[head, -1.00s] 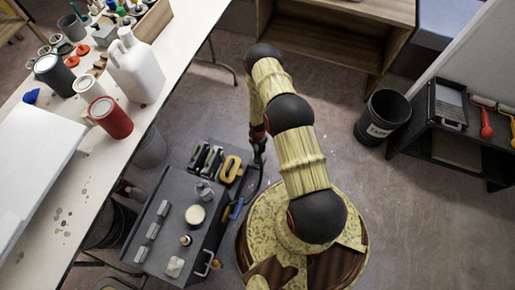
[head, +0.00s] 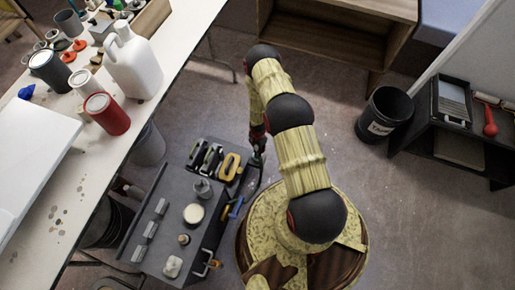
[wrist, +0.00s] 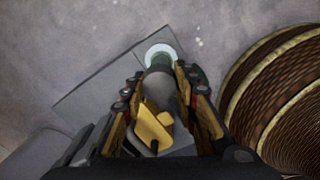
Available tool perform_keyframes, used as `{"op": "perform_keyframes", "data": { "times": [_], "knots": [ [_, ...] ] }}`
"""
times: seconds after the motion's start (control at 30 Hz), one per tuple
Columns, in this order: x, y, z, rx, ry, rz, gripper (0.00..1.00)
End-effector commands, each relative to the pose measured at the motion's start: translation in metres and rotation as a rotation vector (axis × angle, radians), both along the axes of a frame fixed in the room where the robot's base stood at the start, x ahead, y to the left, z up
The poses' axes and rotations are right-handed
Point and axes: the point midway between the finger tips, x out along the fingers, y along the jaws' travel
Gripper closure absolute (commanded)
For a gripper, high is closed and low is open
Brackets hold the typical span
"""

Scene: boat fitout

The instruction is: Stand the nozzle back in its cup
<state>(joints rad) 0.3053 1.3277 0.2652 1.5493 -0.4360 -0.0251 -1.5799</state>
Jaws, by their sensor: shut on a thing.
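In the wrist view my gripper (wrist: 157,95) is shut on a dark grey, rounded nozzle (wrist: 160,78). A pale ring with a dark green middle (wrist: 160,52) shows just beyond the nozzle's far end. I cannot tell whether it is the cup's rim or part of the nozzle. A yellow piece (wrist: 152,128) shows between the fingers. In the head view my gripper (head: 257,152) is beside the upper right edge of the dark grey cart (head: 150,262), mostly hidden by my arm. I cannot make out the cup for certain in the head view.
The cart carries a yellow loop (head: 230,166), a round pale-topped tin (head: 194,213) and several grey blocks. A white table at left holds a white jug (head: 135,62) and a red can (head: 108,114). A black bin (head: 384,114) stands at right. Floor between is clear.

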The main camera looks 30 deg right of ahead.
Motion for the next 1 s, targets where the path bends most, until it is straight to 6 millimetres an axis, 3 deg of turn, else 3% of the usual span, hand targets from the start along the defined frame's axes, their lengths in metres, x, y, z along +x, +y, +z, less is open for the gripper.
{"op": "perform_keyframes", "data": {
  "times": [0.1, 0.13, 0.47, 0.83, 1.0],
  "knots": [
    [0.0, 0.0, -0.005, 0.0, 0.0, 0.0, 1.0],
    [0.0, 0.0, -0.004, 0.0, 0.0, 0.0, 0.7],
    [0.0, 0.0, -0.003, 0.0, 0.0, -0.001, 0.51],
    [0.0, 0.0, -0.001, 0.0, 0.0, -0.001, 0.5],
    [0.001, 0.0, 0.016, -0.001, -0.001, -0.001, 0.5]
  ]
}}
